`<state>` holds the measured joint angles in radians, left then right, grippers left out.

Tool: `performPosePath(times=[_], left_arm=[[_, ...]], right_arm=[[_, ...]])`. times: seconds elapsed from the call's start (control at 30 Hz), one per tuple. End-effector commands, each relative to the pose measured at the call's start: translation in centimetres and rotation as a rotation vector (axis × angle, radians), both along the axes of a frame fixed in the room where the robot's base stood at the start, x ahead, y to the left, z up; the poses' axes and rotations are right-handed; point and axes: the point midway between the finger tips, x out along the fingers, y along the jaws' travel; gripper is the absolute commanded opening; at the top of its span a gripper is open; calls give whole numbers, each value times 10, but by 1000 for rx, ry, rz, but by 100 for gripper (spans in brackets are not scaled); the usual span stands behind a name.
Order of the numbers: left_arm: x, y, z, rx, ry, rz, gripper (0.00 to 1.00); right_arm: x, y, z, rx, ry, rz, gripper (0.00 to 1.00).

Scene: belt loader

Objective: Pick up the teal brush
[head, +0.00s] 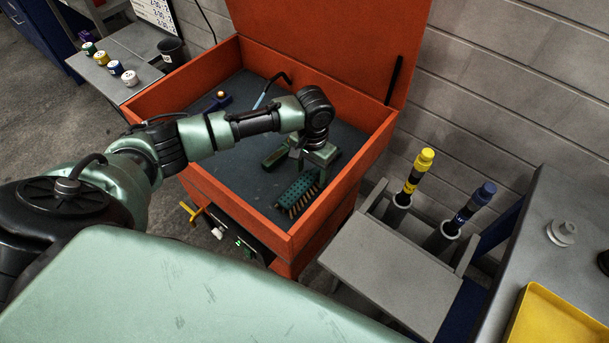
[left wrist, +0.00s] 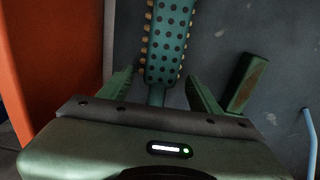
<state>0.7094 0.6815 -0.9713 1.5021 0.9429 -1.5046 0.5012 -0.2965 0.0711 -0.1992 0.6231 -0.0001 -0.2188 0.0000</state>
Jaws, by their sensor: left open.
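The teal brush (head: 299,190) lies on the dark floor of the open orange box (head: 285,240), near its front right corner. It has dark dots on its back and pale bristles along its sides. My left gripper (head: 312,165) is over the box, just behind the brush. In the left wrist view the open fingers of the gripper (left wrist: 160,77) stand on either side of the brush's narrow handle. The dotted body of the brush (left wrist: 167,40) extends beyond the fingertips. I cannot tell the height gap. My right gripper is not in view.
A dark green block (left wrist: 246,84) lies right of the right finger. A light blue-handled tool (head: 263,97) and a small dark blue item (head: 218,102) lie farther back in the box. The orange wall (left wrist: 55,50) is close on the left in the wrist view.

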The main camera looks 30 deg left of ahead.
Motion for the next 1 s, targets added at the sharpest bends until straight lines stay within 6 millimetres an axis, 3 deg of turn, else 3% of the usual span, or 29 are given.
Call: performPosePath(times=[0.13, 0.4, 0.47, 0.63, 1.0], left_arm=[[0, 0, -17, 0, 0, 0, 64], [0, 0, -21, 0, -1, 0, 64], [0, 0, -20, 0, -1, 0, 50], [0, 0, -20, 0, -1, 0, 2], [1, 0, -16, -1, -3, 0, 0]], right_arm=[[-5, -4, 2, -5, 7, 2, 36], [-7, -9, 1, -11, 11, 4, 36], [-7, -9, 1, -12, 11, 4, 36], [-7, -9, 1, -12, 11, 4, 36], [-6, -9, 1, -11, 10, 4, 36]])
